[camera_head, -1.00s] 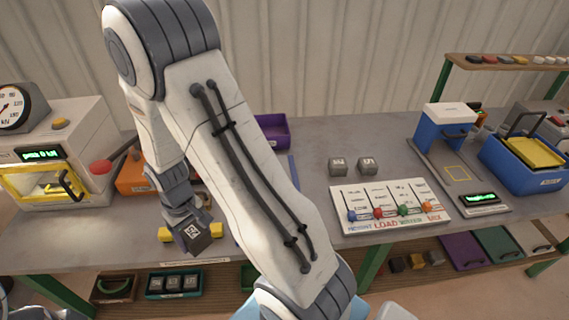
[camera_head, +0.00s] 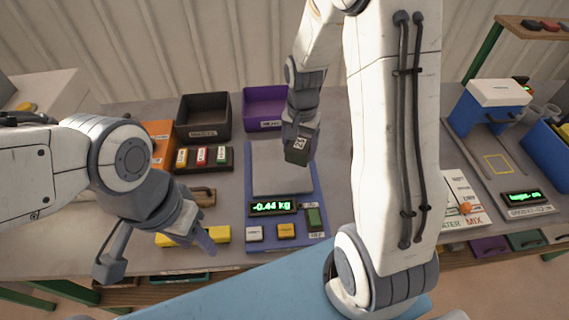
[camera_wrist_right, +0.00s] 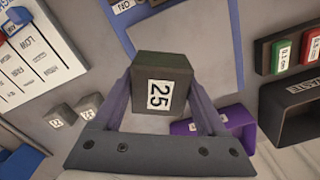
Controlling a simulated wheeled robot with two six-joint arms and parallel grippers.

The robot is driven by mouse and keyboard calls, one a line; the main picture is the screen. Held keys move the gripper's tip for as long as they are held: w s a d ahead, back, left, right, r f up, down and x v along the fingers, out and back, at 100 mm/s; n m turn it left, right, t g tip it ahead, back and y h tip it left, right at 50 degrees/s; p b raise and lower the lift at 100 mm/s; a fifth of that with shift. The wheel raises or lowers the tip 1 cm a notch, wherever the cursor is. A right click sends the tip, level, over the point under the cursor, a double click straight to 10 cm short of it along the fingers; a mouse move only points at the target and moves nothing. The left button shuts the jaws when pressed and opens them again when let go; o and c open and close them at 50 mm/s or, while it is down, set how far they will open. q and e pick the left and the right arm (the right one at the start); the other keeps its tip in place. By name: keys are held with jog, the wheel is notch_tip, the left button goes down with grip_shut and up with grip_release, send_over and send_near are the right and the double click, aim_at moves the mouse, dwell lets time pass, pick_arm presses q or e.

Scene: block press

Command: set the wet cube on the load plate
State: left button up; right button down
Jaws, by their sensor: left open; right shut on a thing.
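My right gripper (camera_head: 299,137) is shut on a dark cube (camera_head: 297,156) with a white label. In the right wrist view the cube (camera_wrist_right: 162,85) shows the number 25 between the two fingers. It hangs over the right part of a flat grey plate (camera_head: 270,175) on a blue scale. I cannot tell how large the gap below it is. The scale's display (camera_head: 273,208) reads -0.44 kg. My left gripper (camera_head: 158,252) is open and empty at the front left, near a yellow bar (camera_head: 178,237).
A black bin (camera_head: 203,118), a purple bin (camera_head: 262,108) and a rack of small coloured pieces (camera_head: 181,158) stand behind and left of the scale. Two more cubes (camera_wrist_right: 75,111) sit on the table in the wrist view. My right arm covers the table right of the scale.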

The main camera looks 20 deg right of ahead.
jog(key=d+r+m+b, duration=0.25)
jog(key=d+m, duration=0.25)
jog(key=m, duration=0.5)
jog(key=m+p, duration=0.2)
jog(key=p, duration=0.1)
send_over(282, 180)
notch_tip(282, 180, down, 5)
jog(key=shift+f, duration=0.2)
notch_tip(282, 180, down, 4)
jog(key=shift+a+r, duration=0.1)
jog(key=shift+f, duration=0.2)
jog(key=shift+f, duration=0.15)
grip_release()
